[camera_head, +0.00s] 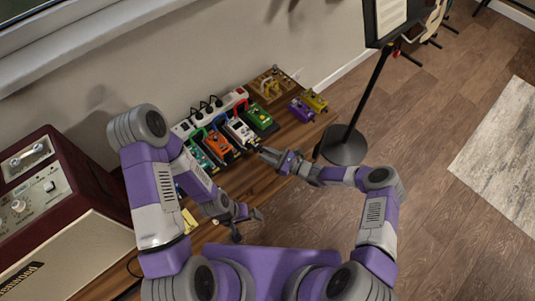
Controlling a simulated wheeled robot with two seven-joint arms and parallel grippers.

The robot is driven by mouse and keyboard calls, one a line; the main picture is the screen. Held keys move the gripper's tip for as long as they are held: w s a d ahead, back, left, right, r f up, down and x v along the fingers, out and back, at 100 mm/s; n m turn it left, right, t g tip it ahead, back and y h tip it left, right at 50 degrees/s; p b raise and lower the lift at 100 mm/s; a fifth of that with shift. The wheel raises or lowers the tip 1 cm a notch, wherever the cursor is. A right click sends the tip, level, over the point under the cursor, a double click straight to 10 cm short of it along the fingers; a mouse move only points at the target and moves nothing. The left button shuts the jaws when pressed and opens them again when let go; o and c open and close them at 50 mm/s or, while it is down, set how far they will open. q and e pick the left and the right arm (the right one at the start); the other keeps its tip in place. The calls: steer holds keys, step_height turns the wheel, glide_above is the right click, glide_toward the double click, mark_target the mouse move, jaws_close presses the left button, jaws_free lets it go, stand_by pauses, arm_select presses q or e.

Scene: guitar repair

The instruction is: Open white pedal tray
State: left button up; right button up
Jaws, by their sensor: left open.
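The white pedal (240,130) sits in the row of pedals on the wooden bench, between an orange pedal and a green one. Its tray is too small to make out clearly here. My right gripper (266,154) is at the bench's front edge, close to the near end of the white pedal. I cannot tell whether it touches anything or how its fingers stand. My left gripper (248,220) is open and empty, lower in the view, in front of the bench and away from the pedals.
The orange pedal (219,147) and green pedal (260,117) flank the white one closely. A music stand (345,145) is right of the bench. A large amplifier (60,215) is at left.

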steer(key=p+v, duration=0.1)
steer(key=v, duration=0.6)
steer(key=shift+s+d+p, duration=0.15)
steer(key=shift+d+p, duration=0.1)
steer(key=shift+p, duration=0.05)
